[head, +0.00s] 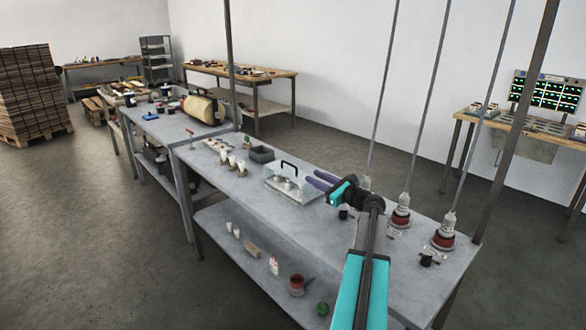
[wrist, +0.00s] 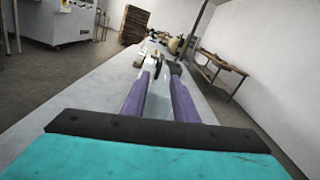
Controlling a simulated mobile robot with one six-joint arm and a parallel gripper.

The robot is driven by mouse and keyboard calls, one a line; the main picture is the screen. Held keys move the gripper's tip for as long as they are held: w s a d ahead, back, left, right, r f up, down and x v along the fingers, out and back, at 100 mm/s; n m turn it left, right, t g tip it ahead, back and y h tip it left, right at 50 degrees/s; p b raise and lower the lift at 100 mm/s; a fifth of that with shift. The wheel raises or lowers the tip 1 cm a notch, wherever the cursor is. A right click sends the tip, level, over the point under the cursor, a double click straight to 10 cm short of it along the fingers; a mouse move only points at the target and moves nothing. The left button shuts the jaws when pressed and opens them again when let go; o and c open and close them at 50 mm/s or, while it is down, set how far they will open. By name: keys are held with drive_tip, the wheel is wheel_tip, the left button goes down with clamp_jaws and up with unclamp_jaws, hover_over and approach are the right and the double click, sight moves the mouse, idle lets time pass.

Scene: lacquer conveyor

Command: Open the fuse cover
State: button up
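The fuse cover (head: 279,177) is a clear box with a black handle (head: 289,164) on top. It sits down on the grey bench, with pale round parts showing inside it. My gripper (head: 312,179) has purple fingers and is just right of the cover in the head view. The fingers point toward it and overlap its right side in the picture. I cannot tell whether they touch it. In the wrist view my gripper (wrist: 159,76) shows its two fingers apart with nothing clearly held between them. A small dark bar near the fingertips may be the handle.
White cups (head: 231,160) and a dark grey box (head: 262,154) stand left of the cover. Red-based fixtures (head: 401,217) with vertical rods stand to the right. Bench posts (head: 230,70) rise along the back edge. A lower shelf (head: 240,262) holds small items.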

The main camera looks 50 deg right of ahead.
sight(294, 166)
drive_tip(key=w, duration=0.4)
drive_tip(key=w+p, duration=0.1)
drive_tip(key=w, duration=0.3)
drive_tip(key=w+d+p, duration=0.1)
drive_tip(key=w, duration=0.3)
drive_tip(key=shift+w, duration=0.4)
clamp_jaws()
